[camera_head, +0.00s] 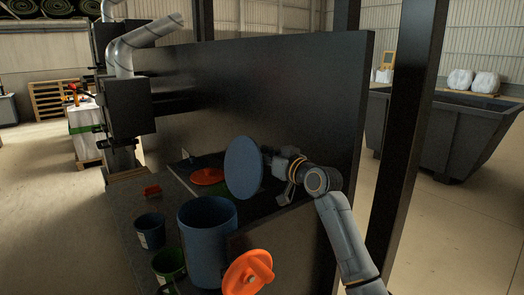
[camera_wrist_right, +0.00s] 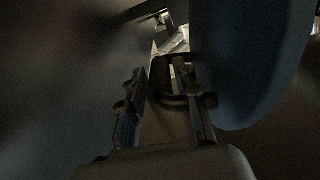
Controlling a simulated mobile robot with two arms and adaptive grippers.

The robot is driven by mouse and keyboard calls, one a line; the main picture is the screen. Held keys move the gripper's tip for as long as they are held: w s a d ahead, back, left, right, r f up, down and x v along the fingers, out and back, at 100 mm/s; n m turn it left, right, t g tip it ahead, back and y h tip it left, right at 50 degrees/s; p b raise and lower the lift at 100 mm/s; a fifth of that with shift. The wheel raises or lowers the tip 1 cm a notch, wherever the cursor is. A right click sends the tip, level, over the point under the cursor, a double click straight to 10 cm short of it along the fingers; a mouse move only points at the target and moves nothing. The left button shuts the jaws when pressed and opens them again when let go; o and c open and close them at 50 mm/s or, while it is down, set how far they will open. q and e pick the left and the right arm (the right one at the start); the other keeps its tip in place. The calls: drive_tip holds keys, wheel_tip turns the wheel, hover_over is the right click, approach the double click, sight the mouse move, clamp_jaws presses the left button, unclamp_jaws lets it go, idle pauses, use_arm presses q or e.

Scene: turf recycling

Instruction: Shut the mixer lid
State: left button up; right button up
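The mixer lid (camera_head: 243,167) is a blue disc standing nearly upright above the rear right of the blue mixer drum (camera_head: 207,245), whose top is uncovered. My right gripper (camera_head: 286,176) is just right of the lid, on its far side from the drum. In the right wrist view the lid (camera_wrist_right: 250,60) fills the upper right, beside the fingers. The gripper's fingers (camera_wrist_right: 165,105) are apart, with a dark bar-like part beyond them. I cannot tell whether they touch the lid. My left gripper is not in view.
An orange round lid with a handle (camera_head: 248,273) is in front of the drum. A dark panel (camera_head: 300,100) rises behind, with a dark post (camera_head: 405,130) to the right.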

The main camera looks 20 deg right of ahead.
clamp_jaws()
drive_tip(key=shift+a, duration=0.15)
